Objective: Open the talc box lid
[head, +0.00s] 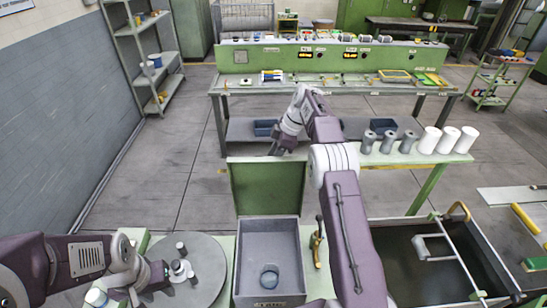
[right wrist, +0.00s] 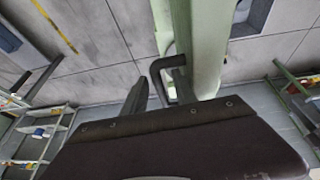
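The talc box (head: 294,262) is a grey open-topped bin at the front middle, with a round blue-grey thing inside. Its green lid (head: 268,188) stands raised at the back edge, so the inside shows. My right gripper (head: 283,147) is at the lid's top edge; its fingers are small in the head view. In the right wrist view, a dark bent handle (right wrist: 157,75) lies between the two spread fingers of my right gripper (right wrist: 160,90).
The round grey plate (head: 196,285) at the left carries several small cylinders. A dark sink-like tub (head: 391,228) stands at the right. Behind it, a bench (head: 402,155) holds grey and white cylinders. A green control console (head: 330,60) is further back.

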